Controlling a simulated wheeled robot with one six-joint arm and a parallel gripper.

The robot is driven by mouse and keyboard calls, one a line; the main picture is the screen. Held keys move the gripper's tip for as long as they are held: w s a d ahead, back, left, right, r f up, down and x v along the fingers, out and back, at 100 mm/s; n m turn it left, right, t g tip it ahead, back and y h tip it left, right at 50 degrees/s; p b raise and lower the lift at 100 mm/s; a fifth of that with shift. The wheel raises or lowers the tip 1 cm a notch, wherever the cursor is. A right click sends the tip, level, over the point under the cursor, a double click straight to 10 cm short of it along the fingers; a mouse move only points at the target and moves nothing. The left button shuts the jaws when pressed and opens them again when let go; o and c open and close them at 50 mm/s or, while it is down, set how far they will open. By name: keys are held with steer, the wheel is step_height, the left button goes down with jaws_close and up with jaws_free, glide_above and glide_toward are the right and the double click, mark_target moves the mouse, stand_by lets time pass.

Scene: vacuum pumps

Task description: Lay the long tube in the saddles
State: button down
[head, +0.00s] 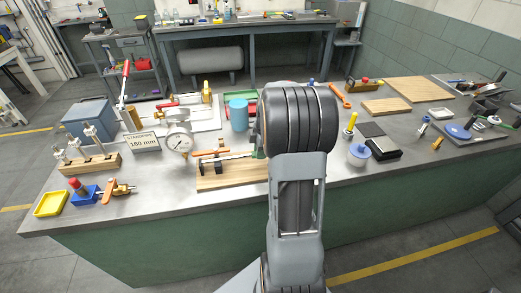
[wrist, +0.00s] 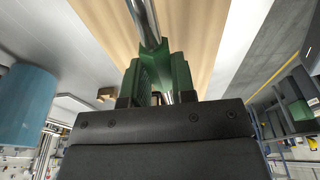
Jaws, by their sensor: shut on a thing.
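The long tube (wrist: 145,20) is a shiny metal rod in the wrist view, running from the top edge down to my gripper. My gripper (wrist: 156,62) has green fingers and is shut on the tube. A wooden surface lies behind the tube in that view. In the head view my arm hides most of the gripper. A wooden board (head: 232,179) lies just left of my arm, with a dark rod-like piece (head: 228,158) and small upright parts on it. I cannot tell which of these are the saddles.
A pressure gauge (head: 179,141) and a sign reading 160 mm (head: 143,142) stand left of the board. A blue cylinder (head: 239,114) stands behind it. Bare grey tabletop lies along the front edge.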

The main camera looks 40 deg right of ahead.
steer(key=shift+f, duration=0.15)
stand_by(0.4)
steer(key=c, duration=0.9)
jaws_free()
steer(key=shift+o, duration=0.2)
step_height(320, 180, up, 14)
steer(key=d, duration=0.2)
steer(key=shift+s+f+b, duration=0.15)
steer(key=shift+s+b, duration=0.15)
steer(key=shift+s, duration=0.15)
jaws_close()
stand_by(0.4)
stand_by(0.5)
